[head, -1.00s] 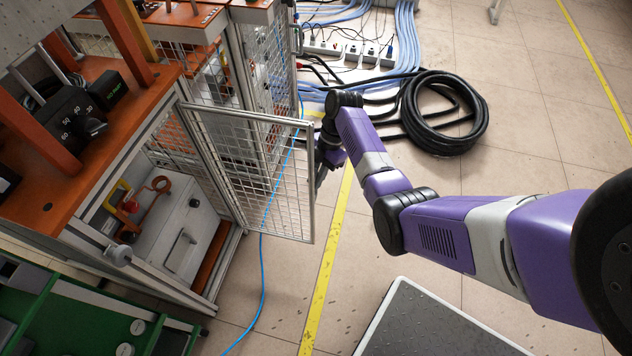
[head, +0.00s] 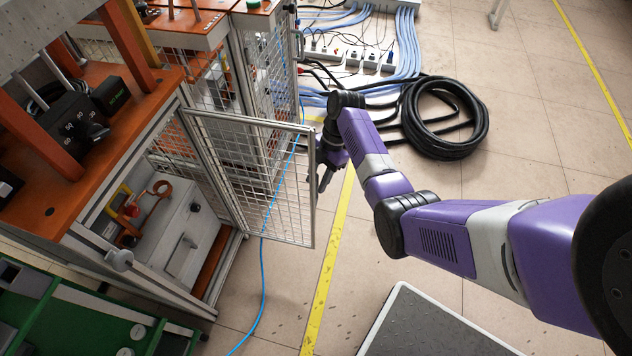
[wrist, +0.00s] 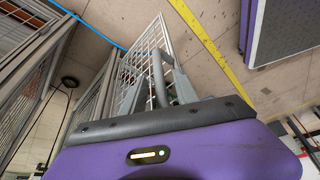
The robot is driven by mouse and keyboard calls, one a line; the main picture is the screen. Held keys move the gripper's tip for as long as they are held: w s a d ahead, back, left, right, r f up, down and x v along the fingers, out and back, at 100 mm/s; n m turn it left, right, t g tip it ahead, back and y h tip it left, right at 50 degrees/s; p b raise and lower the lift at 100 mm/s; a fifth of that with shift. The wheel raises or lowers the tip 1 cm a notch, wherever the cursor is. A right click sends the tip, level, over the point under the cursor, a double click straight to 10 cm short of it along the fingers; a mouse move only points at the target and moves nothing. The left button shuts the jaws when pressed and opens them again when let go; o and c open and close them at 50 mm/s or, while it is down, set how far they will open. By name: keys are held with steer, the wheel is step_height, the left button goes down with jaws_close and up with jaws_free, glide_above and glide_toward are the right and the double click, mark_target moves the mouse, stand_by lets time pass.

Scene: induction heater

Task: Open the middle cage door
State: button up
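The middle cage door (head: 262,185) is a wire-mesh panel in a grey frame. It stands swung out from the cabinet front, so the inside of the cage is exposed. My gripper (head: 321,182) is at the door's outer upright edge, on the side away from the cabinet opening. In the wrist view, my gripper's two fingers (wrist: 157,92) are spread apart, with a grey bar like a door handle (wrist: 158,72) between them. Gaps seem to show beside the bar, and I see no clear grip on it. The mesh door also shows there (wrist: 143,62).
Inside the cage is a grey box (head: 185,235) with a copper coil. A blue cable (head: 263,285) runs on the floor under the door. A black hose coil (head: 445,118) lies beyond my arm. Floor right of the yellow line (head: 328,265) is mostly clear, apart from a dark platform (head: 440,325).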

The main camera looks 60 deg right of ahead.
steer(key=p+v, duration=0.1)
steer(key=v, duration=0.5)
steer(key=shift+r, duration=0.1)
stand_by(0.5)
